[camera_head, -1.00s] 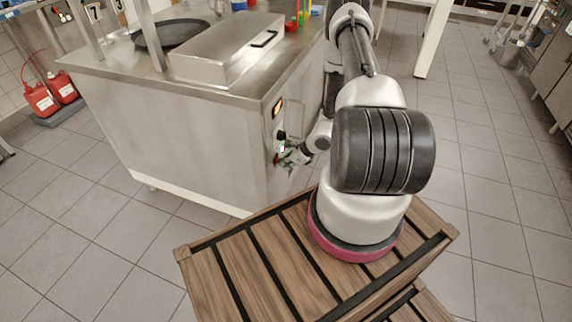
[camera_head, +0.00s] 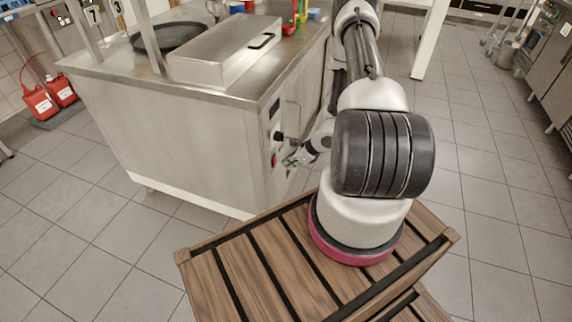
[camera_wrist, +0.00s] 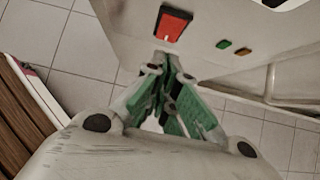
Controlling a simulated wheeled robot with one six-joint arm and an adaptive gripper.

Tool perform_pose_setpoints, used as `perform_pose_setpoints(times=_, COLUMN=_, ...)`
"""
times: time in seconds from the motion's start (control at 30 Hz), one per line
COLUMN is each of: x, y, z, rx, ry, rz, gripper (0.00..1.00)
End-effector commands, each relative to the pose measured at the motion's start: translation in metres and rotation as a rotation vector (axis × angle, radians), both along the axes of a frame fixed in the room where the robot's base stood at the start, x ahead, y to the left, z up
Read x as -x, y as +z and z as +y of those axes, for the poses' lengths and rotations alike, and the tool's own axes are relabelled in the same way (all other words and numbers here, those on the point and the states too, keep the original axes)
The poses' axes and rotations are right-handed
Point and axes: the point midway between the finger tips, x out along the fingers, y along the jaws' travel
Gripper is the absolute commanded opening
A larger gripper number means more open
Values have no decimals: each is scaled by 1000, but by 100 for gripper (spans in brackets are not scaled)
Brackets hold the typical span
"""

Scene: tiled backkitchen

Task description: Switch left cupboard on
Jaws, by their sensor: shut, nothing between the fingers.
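The steel cupboard (camera_head: 180,135) stands left of my arm, with a narrow control panel on its right-hand face. In the wrist view, a red rocker switch (camera_wrist: 171,23) in a black frame sits on the pale panel. A small green light (camera_wrist: 224,44) and an orange one (camera_wrist: 243,51) are to its right and look dull. My gripper (camera_wrist: 163,62) is shut and empty, its tips just below the switch in the picture. I cannot tell if they touch the panel. In the head view my gripper (camera_head: 287,161) is beside the panel's lower part.
A black knob (camera_head: 279,136) sticks out above my gripper on the panel. A steel box with a black handle (camera_head: 228,50) and a dark pan (camera_head: 168,37) are on the cupboard top. Red canisters (camera_head: 40,103) stand far left. Tiled floor (camera_head: 495,215) is clear at right.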

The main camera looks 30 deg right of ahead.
Motion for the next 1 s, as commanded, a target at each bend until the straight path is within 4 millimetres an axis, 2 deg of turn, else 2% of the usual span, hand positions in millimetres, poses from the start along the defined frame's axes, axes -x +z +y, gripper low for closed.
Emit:
perform_pose_setpoints(times=0.07, x=4, y=6, z=-10, rx=2, ry=2, rz=-2, gripper=0)
perform_pose_setpoints(times=0.3, x=32, y=51, z=-31, rx=2, ry=0, rz=0, gripper=0)
perform_pose_setpoints(times=0.5, x=46, y=73, z=-41, rx=1, ry=3, rz=0, gripper=0)
perform_pose_setpoints(times=0.7, x=51, y=80, z=-44, rx=0, ry=3, rz=1, gripper=0)
perform_pose_setpoints(times=1.0, x=52, y=77, z=-45, rx=0, ry=3, rz=3, gripper=0)
